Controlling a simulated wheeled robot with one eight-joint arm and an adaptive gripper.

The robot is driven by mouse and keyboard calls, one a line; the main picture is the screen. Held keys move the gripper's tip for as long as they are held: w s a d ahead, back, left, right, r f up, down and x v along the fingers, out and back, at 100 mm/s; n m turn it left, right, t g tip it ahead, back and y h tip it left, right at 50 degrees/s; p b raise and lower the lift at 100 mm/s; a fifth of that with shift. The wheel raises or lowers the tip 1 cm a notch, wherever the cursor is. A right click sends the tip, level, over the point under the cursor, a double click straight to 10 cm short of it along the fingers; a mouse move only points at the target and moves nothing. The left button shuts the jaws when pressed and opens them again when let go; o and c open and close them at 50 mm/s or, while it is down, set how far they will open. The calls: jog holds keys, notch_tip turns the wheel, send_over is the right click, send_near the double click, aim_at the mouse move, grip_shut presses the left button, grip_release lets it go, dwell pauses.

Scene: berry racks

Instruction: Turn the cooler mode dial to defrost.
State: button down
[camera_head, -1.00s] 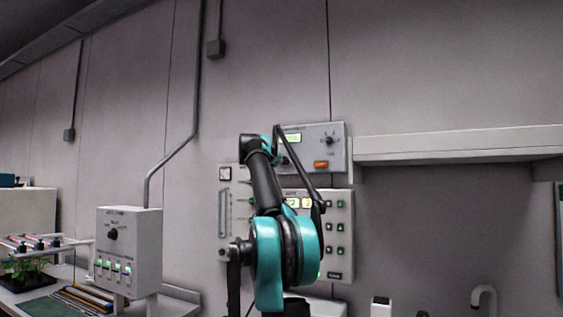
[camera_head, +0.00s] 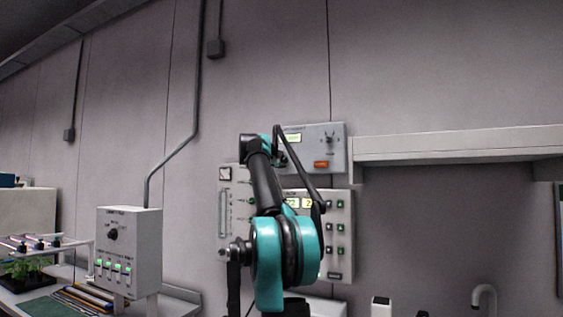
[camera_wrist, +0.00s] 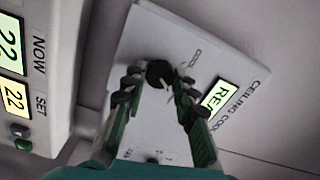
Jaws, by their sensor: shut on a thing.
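The ceiling cooler panel (camera_head: 312,134) is a pale grey wall box with a lit green-yellow display. In the wrist view the panel (camera_wrist: 190,40) appears tilted, with its display (camera_wrist: 219,97) right of the fingers. The black mode dial (camera_wrist: 158,71) sits on the panel face, next to a small "COOL" label. My gripper (camera_wrist: 160,80) is shut on this dial, one finger on each side. The dial's pointer and the other mode labels cannot be read clearly. In the head view my arm hides the dial.
Below is another panel (camera_head: 342,235) with lit number displays and several buttons; it shows at the left of the wrist view. The cooler panel also carries a second knob (camera_head: 329,139) and an orange button (camera_head: 321,164). A shelf (camera_head: 450,146) juts out at right.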

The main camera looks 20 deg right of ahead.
jog(key=shift+m, duration=1.2)
jog(key=c, duration=1.2)
grip_release()
jog(key=shift+s, duration=0.1)
jog(key=v, duration=1.2)
jog(key=shift+f, duration=0.1)
